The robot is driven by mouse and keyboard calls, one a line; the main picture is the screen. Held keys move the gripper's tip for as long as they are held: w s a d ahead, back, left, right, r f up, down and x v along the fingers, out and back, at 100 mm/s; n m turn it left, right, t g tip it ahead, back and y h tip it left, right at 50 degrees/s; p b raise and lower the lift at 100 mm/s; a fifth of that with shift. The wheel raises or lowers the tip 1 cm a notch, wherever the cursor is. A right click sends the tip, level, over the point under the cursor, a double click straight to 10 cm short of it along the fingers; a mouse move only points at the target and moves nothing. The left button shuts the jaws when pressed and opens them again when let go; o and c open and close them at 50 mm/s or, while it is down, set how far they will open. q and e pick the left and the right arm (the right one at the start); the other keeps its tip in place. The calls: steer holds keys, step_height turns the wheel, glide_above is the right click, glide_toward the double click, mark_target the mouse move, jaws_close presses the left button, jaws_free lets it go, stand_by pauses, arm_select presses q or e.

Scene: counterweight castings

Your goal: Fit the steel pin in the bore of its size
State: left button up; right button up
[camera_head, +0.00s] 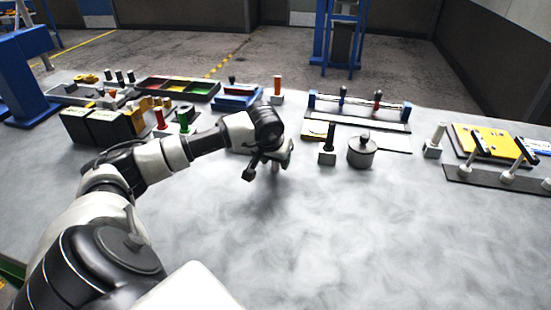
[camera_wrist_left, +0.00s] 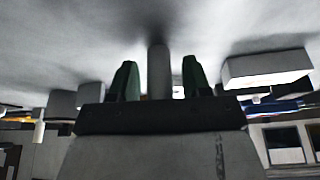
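In the left wrist view a plain grey cylinder, which looks like the steel pin (camera_wrist_left: 158,72), stands between the two dark green fingers of my left gripper (camera_wrist_left: 158,80). A gap shows on each side of it, so the fingers are apart and not visibly touching it. In the head view my left gripper (camera_head: 268,172) is low over the middle of the table; the pin there is hard to make out. No empty bore can be made out clearly. My right gripper is not in view.
White blocks carry an orange pin (camera_head: 277,84), a black pin (camera_head: 329,136) and a pale pin (camera_head: 438,134). A lidded grey pot (camera_head: 362,152) stands right of the gripper. Trays and racks line the back. The front of the grey table (camera_head: 350,240) is clear.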

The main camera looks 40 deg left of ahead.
arm_select(q)
jaws_close()
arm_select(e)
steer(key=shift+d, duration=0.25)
arm_select(q)
steer(key=shift+r, duration=0.1)
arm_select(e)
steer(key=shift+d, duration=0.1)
arm_select(q)
steer(key=shift+r, duration=0.55)
step_height(320, 180, up, 3)
steer(key=shift+w+f+b, duration=0.1)
steer(key=shift+f+b, duration=0.05)
steer(key=shift+b, duration=0.25)
steer(key=w+d+r, duration=0.5)
steer(key=d+r, duration=0.2)
steer(key=d, duration=0.3)
steer(key=s+d+f+m, duration=0.1)
steer(key=s+d+f, duration=0.1)
steer(key=s+d, duration=0.2)
steer(key=s+d+f+m+h+p, duration=0.1)
steer(key=s+d+f, duration=0.1)
steer(key=s+d, duration=0.3)
steer(key=s+d+f+m, duration=0.2)
steer(key=s+d, duration=0.3)
steer(key=shift+s+f+h, duration=0.2)
steer(key=shift+h, duration=0.1)
steer(key=shift+f, duration=0.1)
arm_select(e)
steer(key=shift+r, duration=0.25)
